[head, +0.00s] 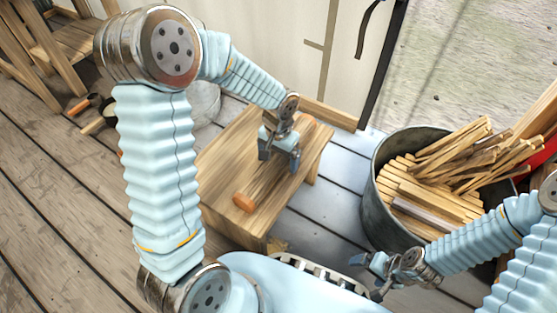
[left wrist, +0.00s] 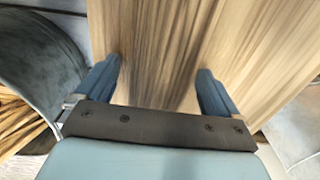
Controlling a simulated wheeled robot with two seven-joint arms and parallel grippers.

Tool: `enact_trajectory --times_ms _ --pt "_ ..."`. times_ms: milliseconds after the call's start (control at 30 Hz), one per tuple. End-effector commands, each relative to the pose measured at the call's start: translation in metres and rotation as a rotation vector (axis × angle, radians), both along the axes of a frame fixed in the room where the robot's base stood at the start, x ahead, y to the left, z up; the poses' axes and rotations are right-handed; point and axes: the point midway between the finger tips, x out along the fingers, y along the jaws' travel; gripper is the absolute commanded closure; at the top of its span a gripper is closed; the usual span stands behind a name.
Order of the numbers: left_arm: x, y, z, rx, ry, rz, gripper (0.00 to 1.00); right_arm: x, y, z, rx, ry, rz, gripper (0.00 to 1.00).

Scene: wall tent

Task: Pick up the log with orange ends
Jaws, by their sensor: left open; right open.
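The log (head: 262,182) lies on a low wooden stool (head: 225,155). Its near orange end shows fully, and its far orange end is partly behind my left gripper. My left gripper (head: 279,156) is open over the log's middle to far part, pointing down. In the left wrist view the log's brown streaked side (left wrist: 160,45) runs between the two blue fingers, which stand apart on either side. I cannot tell whether they touch it. My right gripper (head: 367,277) is open and empty, low in front of the metal tub.
A metal tub (head: 372,205) full of split sticks (head: 440,180) stands right of the stool. A pale tent wall (head: 280,50) is behind. Wooden furniture (head: 60,45) stands at the upper left. The plank floor at left is mostly clear.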

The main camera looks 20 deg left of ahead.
Motion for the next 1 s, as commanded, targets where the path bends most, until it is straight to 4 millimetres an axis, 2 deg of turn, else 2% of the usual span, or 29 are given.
enact_trajectory --times_ms 167,733,1000 --pt "0.0000 0.0001 0.0001 0.000 0.000 0.000 0.05 0.0001 0.0000 0.0005 0.000 0.000 0.000 0.06" --pt "0.0000 0.0001 0.0004 0.000 0.000 0.001 0.90 0.0000 0.0000 0.0005 0.000 0.000 0.000 0.06" --pt "0.0006 0.0000 0.0026 0.000 -0.002 0.001 0.91 0.0000 0.0001 0.0013 0.000 0.000 0.000 0.06"
